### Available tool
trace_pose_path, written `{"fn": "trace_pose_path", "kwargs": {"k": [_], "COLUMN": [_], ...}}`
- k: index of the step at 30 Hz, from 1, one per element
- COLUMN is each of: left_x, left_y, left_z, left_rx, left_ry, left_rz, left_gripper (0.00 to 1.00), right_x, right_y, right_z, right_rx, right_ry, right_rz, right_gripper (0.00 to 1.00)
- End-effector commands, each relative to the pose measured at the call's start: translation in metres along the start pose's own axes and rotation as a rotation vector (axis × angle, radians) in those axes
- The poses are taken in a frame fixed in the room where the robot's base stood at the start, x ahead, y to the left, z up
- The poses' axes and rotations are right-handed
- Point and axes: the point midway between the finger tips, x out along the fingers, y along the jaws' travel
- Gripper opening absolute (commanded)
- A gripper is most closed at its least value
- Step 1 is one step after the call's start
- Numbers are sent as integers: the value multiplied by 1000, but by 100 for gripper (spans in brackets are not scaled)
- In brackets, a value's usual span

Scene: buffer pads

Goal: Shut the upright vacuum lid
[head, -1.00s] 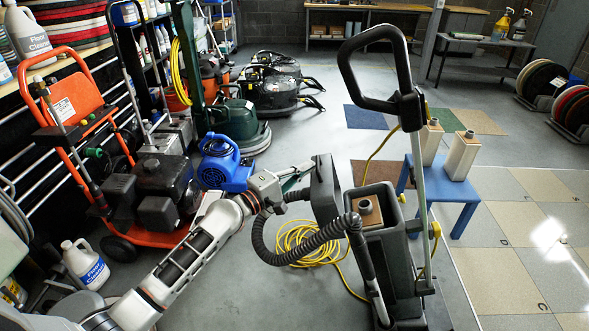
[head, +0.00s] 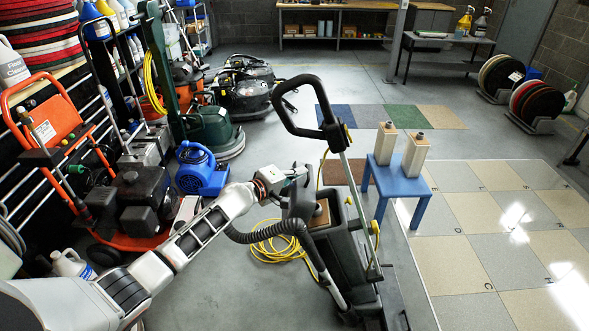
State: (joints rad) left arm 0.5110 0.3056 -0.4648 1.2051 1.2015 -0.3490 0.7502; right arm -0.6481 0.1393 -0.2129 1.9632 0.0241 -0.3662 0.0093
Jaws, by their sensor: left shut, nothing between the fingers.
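The upright vacuum (head: 345,262) stands right of centre in the head view, with a dark grey body and a black loop handle (head: 300,105) on a metal pole. Its dark lid (head: 302,203) stands raised at the left of the body's top opening. A tan piece (head: 321,213) inside the opening shows partly beside the lid. My left gripper (head: 304,175) is at the lid's upper part, shut with nothing held. Whether it touches the lid I cannot tell. It hides part of the lid. My right gripper is not in view.
A ribbed black hose (head: 265,237) loops at the vacuum's left, and a yellow cord (head: 272,252) lies on the floor. A blue table (head: 400,186) with two tan boxes stands behind right. A blue blower (head: 200,172) and machines line the left. Tiled floor at right is clear.

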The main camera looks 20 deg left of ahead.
Motion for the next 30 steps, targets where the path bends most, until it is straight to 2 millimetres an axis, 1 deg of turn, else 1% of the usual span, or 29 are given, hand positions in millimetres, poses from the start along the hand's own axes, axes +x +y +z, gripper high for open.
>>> {"fn": "trace_pose_path", "kwargs": {"k": [1, 6, 15, 23, 30], "left_x": [5, 27, 61, 76, 81], "left_y": [5, 11, 10, 7, 7], "left_z": [5, 25, 58, 74, 77], "left_rx": [-3, -4, -3, -2, -1], "left_ry": [-2, -3, -1, -1, 1], "left_rz": [3, 5, 3, 2, 3], "left_gripper": [0, 0, 0, 0, 0], "right_x": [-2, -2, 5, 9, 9], "right_y": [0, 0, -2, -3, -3], "right_z": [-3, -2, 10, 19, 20], "right_rx": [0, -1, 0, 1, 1], "right_ry": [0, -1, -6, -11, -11], "right_rz": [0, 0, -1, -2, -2], "right_gripper": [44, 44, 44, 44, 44]}}
